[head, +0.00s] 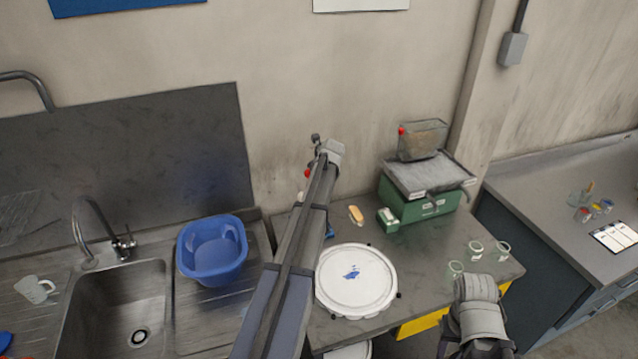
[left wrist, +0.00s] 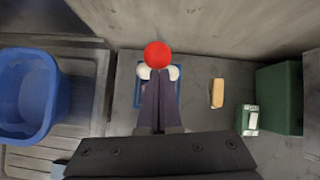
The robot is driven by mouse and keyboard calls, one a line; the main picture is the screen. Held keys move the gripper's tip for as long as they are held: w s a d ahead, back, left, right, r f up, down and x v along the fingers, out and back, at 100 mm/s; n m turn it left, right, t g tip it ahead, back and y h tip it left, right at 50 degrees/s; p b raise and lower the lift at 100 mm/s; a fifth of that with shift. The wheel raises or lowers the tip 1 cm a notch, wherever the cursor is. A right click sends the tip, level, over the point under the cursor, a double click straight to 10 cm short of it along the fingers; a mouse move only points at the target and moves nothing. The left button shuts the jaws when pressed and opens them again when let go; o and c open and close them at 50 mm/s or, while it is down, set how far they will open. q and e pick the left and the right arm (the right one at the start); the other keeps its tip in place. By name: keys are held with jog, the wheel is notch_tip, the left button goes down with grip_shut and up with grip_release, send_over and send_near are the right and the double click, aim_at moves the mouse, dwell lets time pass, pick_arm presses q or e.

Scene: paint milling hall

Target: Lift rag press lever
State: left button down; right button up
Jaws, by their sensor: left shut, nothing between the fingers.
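The rag press is mostly hidden behind my left arm in the head view; a bit of its blue part (head: 330,232) shows right of the arm. Its red lever knob (head: 308,173) shows just left of the arm near the wrist. In the left wrist view the red knob (left wrist: 158,54) lies just beyond the fingertips, and the blue press base (left wrist: 172,95) is behind the fingers. My left gripper (left wrist: 158,76) is shut and empty, close to the knob; I cannot tell whether they touch. My right arm shows at the lower right, but its gripper is not visible.
A blue basin (head: 212,247) stands beside the sink (head: 120,305). A white round lid (head: 356,280) is on the bench front. A tan block (head: 356,214), a small green-white box (head: 388,219) and a green case (head: 422,197) are to the right. Several small rings lie front right.

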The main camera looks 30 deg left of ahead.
pick_arm(q)
jog(key=w+a+r+p, duration=0.1)
jog(key=w+a+r, duration=0.1)
jog(key=w+a, duration=0.3)
jog(key=shift+a+r, duration=0.3)
jog(key=shift+a, duration=0.4)
jog(key=shift+r, duration=0.1)
jog(key=p+v, duration=0.7)
jog(key=v, duration=0.1)
jog(key=shift+d+f, duration=0.2)
jog(key=shift+d, duration=0.1)
